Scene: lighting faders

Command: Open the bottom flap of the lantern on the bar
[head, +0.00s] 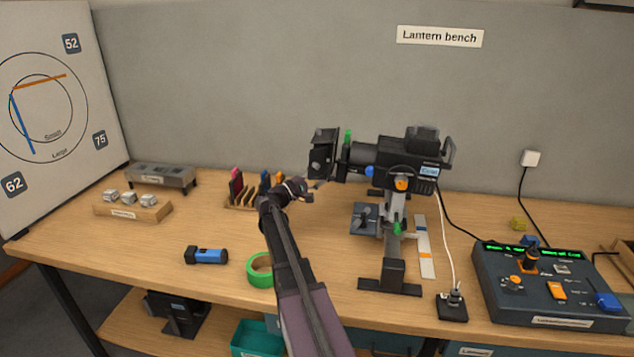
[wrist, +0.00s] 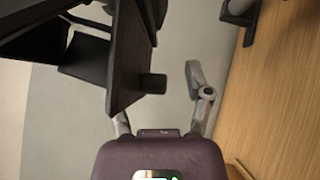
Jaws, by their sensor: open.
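The black lantern (head: 395,157) sits on a stand on the bench, its front facing left. Dark flaps (head: 323,153) stand at its front; in the head view I cannot tell the bottom flap apart from the others. In the wrist view, a dark flap (wrist: 128,65) with a short stubby knob (wrist: 152,84) fills the upper middle. My gripper (head: 309,190) is just below the front flaps, and it also shows in the wrist view (wrist: 158,102). Its fingers are spread, with the knob appearing between their lines. I see no clear contact, and the left finger is partly hidden.
The stand (head: 394,275) and a small dark plate (head: 364,219) are right of my arm. A green tape roll (head: 260,270), a blue torch (head: 206,256) and a rack of coloured cards (head: 240,190) lie left. A fader desk (head: 545,290) is far right.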

